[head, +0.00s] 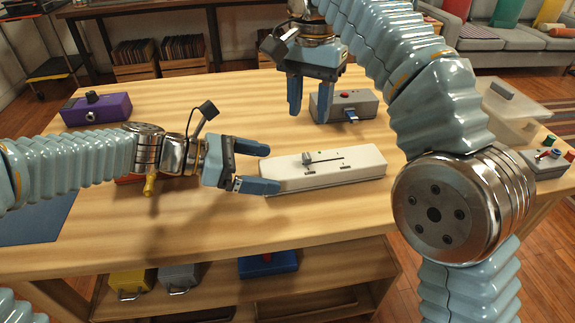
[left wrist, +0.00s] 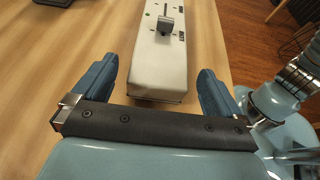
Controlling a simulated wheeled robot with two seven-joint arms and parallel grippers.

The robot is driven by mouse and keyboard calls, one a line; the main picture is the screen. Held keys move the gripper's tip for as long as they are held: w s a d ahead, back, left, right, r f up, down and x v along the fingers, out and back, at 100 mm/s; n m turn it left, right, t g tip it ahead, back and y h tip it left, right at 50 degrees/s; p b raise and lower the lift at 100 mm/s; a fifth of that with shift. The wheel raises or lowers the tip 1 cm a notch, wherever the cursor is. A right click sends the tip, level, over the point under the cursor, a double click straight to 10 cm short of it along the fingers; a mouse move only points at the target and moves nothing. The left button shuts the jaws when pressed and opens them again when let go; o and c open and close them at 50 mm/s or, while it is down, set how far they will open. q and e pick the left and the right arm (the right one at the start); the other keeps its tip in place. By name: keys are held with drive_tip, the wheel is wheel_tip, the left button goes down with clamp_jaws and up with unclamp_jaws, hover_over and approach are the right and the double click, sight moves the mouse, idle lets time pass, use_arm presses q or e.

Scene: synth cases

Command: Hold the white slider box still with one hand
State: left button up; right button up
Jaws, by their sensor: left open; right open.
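The white slider box (head: 340,170) lies on the wooden table, with a dark slot and a grey slider knob near the left part of its top. My left gripper (head: 262,168) is open at the box's left end. In the left wrist view the near end of the box (left wrist: 160,70) reaches between the two spread fingers of the left gripper (left wrist: 160,90), with a gap visible on each side. My right gripper (head: 307,105) is open, pointing down above the table behind the box, left of a grey box.
The grey box (head: 343,105) with a red button and blue piece stands behind the white box. A purple box (head: 96,109) with a black knob is at the back left. A clear container (head: 510,105) and a box with coloured buttons (head: 546,160) are at right.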

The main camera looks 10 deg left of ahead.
use_arm(q)
drive_tip(key=x, duration=0.5)
drive_tip(key=shift+w+d+f, duration=0.1)
drive_tip(key=shift+d+f, duration=0.05)
drive_tip(key=shift+d, duration=0.15)
drive_tip(key=c, duration=1.1)
use_arm(e)
drive_tip(key=shift+c, duration=1.2)
drive_tip(key=shift+s+a+f+n+t+h, duration=0.25)
drive_tip(key=shift+s+a+n+h, duration=0.1)
drive_tip(key=shift+s+a, duration=0.15)
drive_tip(key=shift+s+a+f+n+t+h, duration=0.15)
drive_tip(key=shift+s+a+n+t+h, duration=0.1)
drive_tip(key=shift+s+a+n, duration=0.15)
drive_tip(key=c, duration=0.5)
drive_tip(key=s+a+n+t+h, duration=0.1)
drive_tip(key=s+a+n+t, duration=0.1)
drive_tip(key=s+n+t, duration=0.1)
drive_tip(key=s+a+f+n+t+h, duration=0.1)
drive_tip(key=shift+s+a+n+t+h, duration=0.25)
drive_tip(key=shift+s+a+t+h, duration=0.05)
drive_tip(key=shift+s+a+t, duration=0.1)
clamp_jaws()
approach(299, 161)
drive_tip(key=shift+n+t, duration=0.3)
drive_tip(key=x, duration=0.5)
drive_tip(key=shift+s+d+f, duration=0.1)
drive_tip(key=shift+d+f, duration=0.05)
drive_tip(key=shift+f, duration=0.1)
